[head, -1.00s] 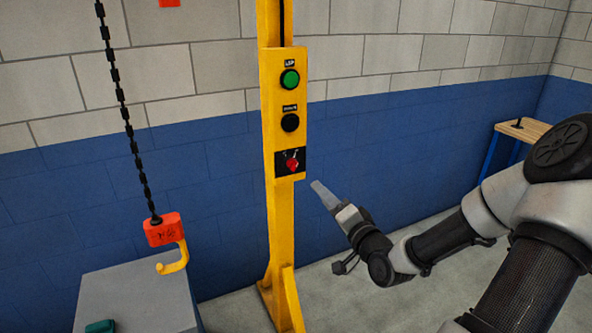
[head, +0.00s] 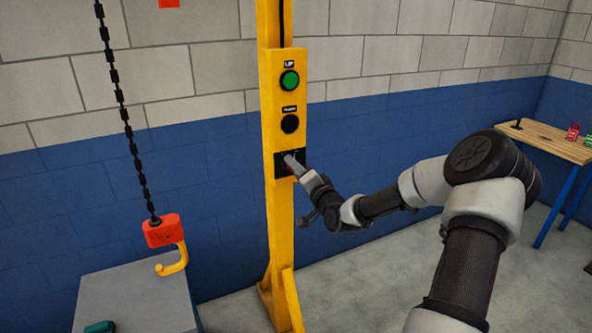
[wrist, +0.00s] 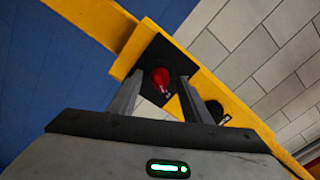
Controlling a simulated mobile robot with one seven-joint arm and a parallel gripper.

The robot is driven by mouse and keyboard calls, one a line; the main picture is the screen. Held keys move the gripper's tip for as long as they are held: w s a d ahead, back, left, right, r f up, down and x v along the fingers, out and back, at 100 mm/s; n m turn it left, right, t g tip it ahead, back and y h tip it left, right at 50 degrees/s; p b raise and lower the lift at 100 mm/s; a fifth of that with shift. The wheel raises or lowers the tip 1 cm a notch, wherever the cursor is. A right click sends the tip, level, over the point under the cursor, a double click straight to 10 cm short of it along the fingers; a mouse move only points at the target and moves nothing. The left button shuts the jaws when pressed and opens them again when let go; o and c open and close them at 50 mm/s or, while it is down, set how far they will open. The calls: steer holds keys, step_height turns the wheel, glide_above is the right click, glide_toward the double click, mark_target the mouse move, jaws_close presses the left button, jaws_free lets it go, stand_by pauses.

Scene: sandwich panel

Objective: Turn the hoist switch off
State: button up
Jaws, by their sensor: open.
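The red hoist switch (wrist: 160,79) sits on a black plate (wrist: 152,52) on the yellow control post. In the wrist view it shows between the two fingers of my gripper (wrist: 158,90), which are open, one on each side of it. I cannot tell whether the fingers touch the knob. In the head view my gripper (head: 293,164) is at the black plate (head: 281,158), low on the yellow panel (head: 271,103), and hides most of the switch.
A green button (head: 289,79) and a black button (head: 290,123) are above the switch. An orange hoist block with a yellow hook (head: 163,231) hangs on a chain at left, over a grey box (head: 135,290). A wooden table (head: 552,139) stands at right.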

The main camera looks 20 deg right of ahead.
steer(key=shift+w, duration=0.2)
steer(key=c, duration=1)
steer(key=shift+c, duration=0.2)
